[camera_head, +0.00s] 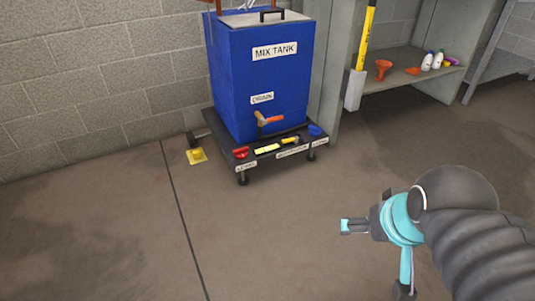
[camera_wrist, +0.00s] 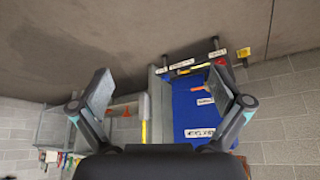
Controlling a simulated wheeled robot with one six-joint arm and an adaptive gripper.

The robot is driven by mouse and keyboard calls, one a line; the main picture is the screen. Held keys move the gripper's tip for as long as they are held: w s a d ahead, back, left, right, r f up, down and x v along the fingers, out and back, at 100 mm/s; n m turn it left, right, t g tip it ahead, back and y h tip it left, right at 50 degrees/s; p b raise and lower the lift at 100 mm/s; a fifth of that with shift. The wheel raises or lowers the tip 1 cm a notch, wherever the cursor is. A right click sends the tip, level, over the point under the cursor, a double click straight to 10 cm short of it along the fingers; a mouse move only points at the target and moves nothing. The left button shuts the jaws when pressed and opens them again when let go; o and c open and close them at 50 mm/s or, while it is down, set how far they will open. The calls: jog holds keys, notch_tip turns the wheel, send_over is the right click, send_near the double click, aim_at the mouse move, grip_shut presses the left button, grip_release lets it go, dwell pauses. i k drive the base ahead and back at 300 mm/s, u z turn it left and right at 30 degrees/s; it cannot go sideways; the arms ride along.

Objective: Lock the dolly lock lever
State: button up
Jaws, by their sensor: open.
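A low black dolly (camera_head: 262,164) stands on the floor under a blue tank labelled MIX TANK (camera_head: 235,85). A red lever-like piece (camera_head: 241,153) sits at the dolly's front left corner, and a blue one (camera_head: 314,130) at its right corner. Small labels on the front edge are too small to read, so I cannot tell which piece is the lock lever. My gripper (camera_head: 346,226) is open and empty, in front and to the right of the dolly, well apart from it. In the wrist view, the dolly and tank appear upside down beyond the spread fingers (camera_wrist: 160,90).
A yellow piece (camera_head: 266,149) lies on the dolly's front. An orange-handled valve (camera_head: 269,120) juts from the tank. A yellow block (camera_head: 197,156) is on the floor at left. A shelf (camera_head: 395,80) with funnels and bottles stands at right. The floor in front is clear.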

aim_at(295, 139)
jog(key=u, duration=0.65)
jog(key=i, duration=1.45)
jog(key=z, duration=0.85)
jog(key=k, duration=0.55)
jog(key=u, duration=0.55)
jog(key=i, duration=0.5)
